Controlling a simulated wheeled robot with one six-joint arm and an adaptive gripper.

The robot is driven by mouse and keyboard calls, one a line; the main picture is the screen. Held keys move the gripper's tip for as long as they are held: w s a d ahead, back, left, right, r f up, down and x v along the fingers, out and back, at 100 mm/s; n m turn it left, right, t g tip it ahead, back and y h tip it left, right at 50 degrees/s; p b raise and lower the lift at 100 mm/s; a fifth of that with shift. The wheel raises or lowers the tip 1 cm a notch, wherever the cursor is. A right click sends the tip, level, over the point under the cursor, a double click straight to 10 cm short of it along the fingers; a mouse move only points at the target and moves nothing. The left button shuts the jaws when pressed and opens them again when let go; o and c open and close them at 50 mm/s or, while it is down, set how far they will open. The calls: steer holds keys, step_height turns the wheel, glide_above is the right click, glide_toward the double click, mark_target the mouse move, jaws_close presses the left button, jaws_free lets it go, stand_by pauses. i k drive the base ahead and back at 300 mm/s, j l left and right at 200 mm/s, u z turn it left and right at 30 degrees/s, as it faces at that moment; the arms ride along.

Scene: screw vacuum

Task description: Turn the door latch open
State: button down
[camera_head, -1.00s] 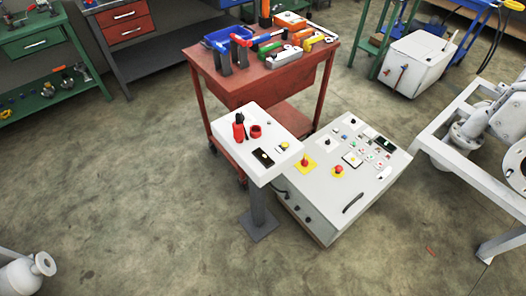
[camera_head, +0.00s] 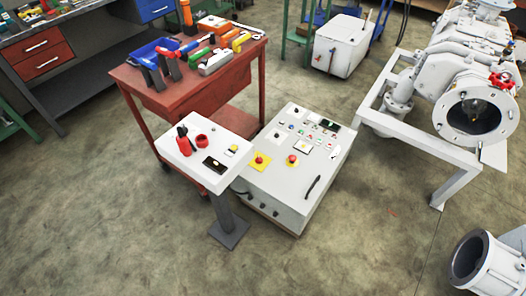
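No part is plainly a door latch at this size. A grey control box (camera_head: 278,188) on the floor has a black bar handle (camera_head: 312,187) on its sloped top near the right edge. At the right, a grey machine (camera_head: 452,72) on a frame has a round flanged opening (camera_head: 474,117) with a dark inside. A red handle-like part (camera_head: 502,81) sits by the upper right of this flange; whether it is a latch I cannot tell. My gripper is not in view.
A red tool cart (camera_head: 180,97) and a small white pedestal panel (camera_head: 205,150) stand left of the control box. A white box (camera_head: 339,45) stands at the back. A grey pipe piece (camera_head: 490,262) lies lower right. The floor in front (camera_head: 330,262) is clear.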

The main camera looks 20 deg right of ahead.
mark_target(338, 148)
steer(key=i+l+z, duration=0.6)
steer(key=i, duration=0.3)
